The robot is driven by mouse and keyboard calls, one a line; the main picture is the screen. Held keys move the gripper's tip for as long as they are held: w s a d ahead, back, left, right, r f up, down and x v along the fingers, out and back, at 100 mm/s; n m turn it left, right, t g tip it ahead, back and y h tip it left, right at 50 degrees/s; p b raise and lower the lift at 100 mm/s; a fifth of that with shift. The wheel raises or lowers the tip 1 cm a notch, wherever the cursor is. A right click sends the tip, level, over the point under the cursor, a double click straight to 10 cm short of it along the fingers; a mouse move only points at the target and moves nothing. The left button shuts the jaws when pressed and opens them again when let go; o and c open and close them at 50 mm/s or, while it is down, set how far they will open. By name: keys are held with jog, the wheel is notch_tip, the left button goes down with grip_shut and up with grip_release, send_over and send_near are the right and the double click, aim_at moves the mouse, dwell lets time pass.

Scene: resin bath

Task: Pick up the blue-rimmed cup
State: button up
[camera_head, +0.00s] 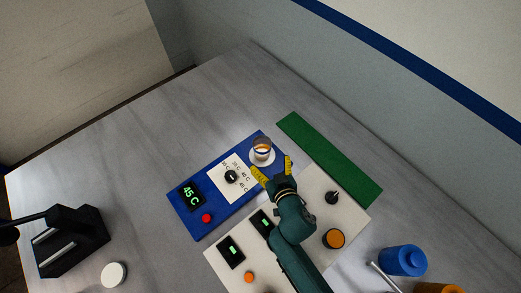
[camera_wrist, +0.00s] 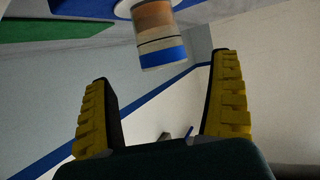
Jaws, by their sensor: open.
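The blue-rimmed cup (camera_head: 262,145) stands on a round white pad (camera_head: 270,157) at the upper end of the blue panel in the head view. In the wrist view the cup (camera_wrist: 157,20) appears inverted at the top centre, with tan and pale bands and a blue rim band. My gripper (camera_head: 270,164) is open, with yellow fingers spread just in front of the cup. In the wrist view the cup shows beyond and between the two fingertips (camera_wrist: 163,68), with nothing held.
The blue panel (camera_head: 213,212) carries a 45 C display, a dial and a red button. A white panel (camera_head: 318,205) with knobs lies under my arm. A green strip (camera_head: 330,160) lies right of the cup. A black device (camera_head: 75,240) and blue bottle (camera_head: 403,260) stand farther off.

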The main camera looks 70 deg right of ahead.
aim_at(260, 143)
jog(key=x, duration=0.4)
jog(key=shift+w+d+f, duration=0.15)
jog(key=shift+w+d, duration=0.1)
jog(key=x, duration=0.5)
jog(key=shift+f+b, duration=0.4)
jog(key=shift+c, duration=0.4)
jog(key=c, duration=1.1)
